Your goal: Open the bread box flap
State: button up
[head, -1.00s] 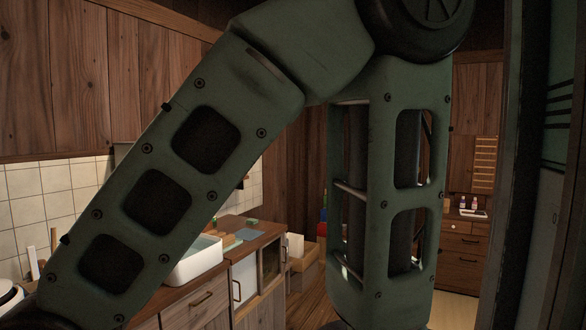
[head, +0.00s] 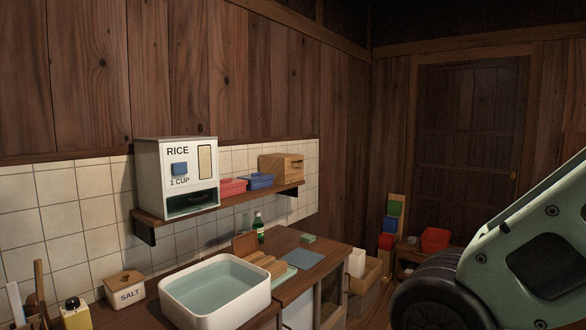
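A small light-wood box (head: 272,168), which looks like the bread box, sits at the right end of the wall shelf in the head view. Its front faces right and carries a small dark spot that may be a knob. The flap looks shut, but it is too small to be sure. My gripper is out of view; only a green link and a dark joint of my arm show at the lower right, well apart from the box.
The shelf (head: 228,208) also holds a white rice dispenser (head: 150,160), a red container (head: 232,187) and a blue one (head: 259,181). Below are a water-filled basin (head: 215,312), a salt box (head: 124,290) and a green bottle (head: 259,228). A wooden door (head: 470,140) stands at the back right.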

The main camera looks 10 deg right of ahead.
aim_at(294, 166)
jog(key=i+j, duration=0.1)
jog(key=i, duration=0.85)
jog(key=u, duration=0.7)
jog(key=i+l+u, duration=0.2)
jog(key=l+u, duration=0.2)
jog(key=l, duration=0.2)
jog(key=i+l+u, duration=0.2)
jog(key=l+u, duration=0.2)
jog(key=l, duration=0.25)
jog(key=i, duration=0.05)
